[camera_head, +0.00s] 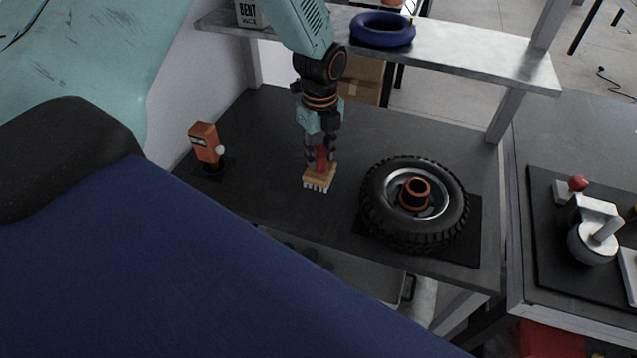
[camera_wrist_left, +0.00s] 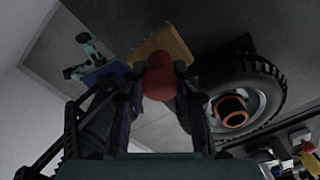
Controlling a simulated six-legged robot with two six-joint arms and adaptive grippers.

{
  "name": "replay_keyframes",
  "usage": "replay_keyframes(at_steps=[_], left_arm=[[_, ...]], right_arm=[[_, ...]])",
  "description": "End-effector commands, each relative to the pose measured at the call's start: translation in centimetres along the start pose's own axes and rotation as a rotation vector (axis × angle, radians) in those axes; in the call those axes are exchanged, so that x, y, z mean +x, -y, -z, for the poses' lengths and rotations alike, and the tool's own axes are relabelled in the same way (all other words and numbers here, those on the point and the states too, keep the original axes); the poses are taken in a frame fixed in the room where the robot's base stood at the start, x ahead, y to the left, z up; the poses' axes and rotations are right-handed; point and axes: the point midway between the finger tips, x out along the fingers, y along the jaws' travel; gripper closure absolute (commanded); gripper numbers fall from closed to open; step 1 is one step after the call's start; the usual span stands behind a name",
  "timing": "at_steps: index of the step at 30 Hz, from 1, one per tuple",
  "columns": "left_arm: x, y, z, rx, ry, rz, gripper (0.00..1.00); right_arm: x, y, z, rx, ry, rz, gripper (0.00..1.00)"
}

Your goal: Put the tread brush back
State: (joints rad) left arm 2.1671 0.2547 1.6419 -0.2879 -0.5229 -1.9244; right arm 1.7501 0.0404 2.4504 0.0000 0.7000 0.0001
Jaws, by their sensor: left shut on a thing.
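The tread brush (camera_head: 319,177) has a tan wooden block, pale bristles pointing down and a red handle. My left gripper (camera_head: 320,150) is shut on the red handle and holds the brush upright over the dark bench top, left of the wheel. Whether the bristles touch the bench I cannot tell. In the left wrist view the red handle (camera_wrist_left: 159,78) sits between the fingers, with the tan block beyond it. The knobbly wheel (camera_head: 414,204) with an orange hub lies flat on a dark mat (camera_head: 460,249). My right gripper is not in view.
An orange device on a dark base (camera_head: 206,146) stands on the bench at left. A grey shelf (camera_head: 470,63) above the bench carries a blue ring (camera_head: 383,29) and a box marked BENT (camera_head: 251,13). A neighbouring bench at right holds a machine with a red knob (camera_head: 578,183).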

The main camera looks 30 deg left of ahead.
Motion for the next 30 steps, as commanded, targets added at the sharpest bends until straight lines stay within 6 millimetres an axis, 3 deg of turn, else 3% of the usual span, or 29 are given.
replay_keyframes(at_steps=[3, 15, 28, 29, 30], left_arm=[[2.2, 0.0, 0.0, 0.001, 0.001, -0.002, 1.0], [6.7, 0.1, 0.0, -0.002, 0.001, -0.001, 1.0], [7.6, 0.1, 0.0, -0.003, 0.001, 0.001, 1.0], [7.5, 0.1, 0.0, -0.003, 0.001, 0.001, 0.68], [7.5, 0.1, 0.0, -0.003, 0.001, 0.001, 0.64]], right_arm=[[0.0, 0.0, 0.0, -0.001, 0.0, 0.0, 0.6], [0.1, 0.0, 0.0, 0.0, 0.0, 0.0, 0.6], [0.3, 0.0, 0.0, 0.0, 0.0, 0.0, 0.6], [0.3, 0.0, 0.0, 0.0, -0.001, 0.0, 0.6], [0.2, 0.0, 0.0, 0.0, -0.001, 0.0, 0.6]])
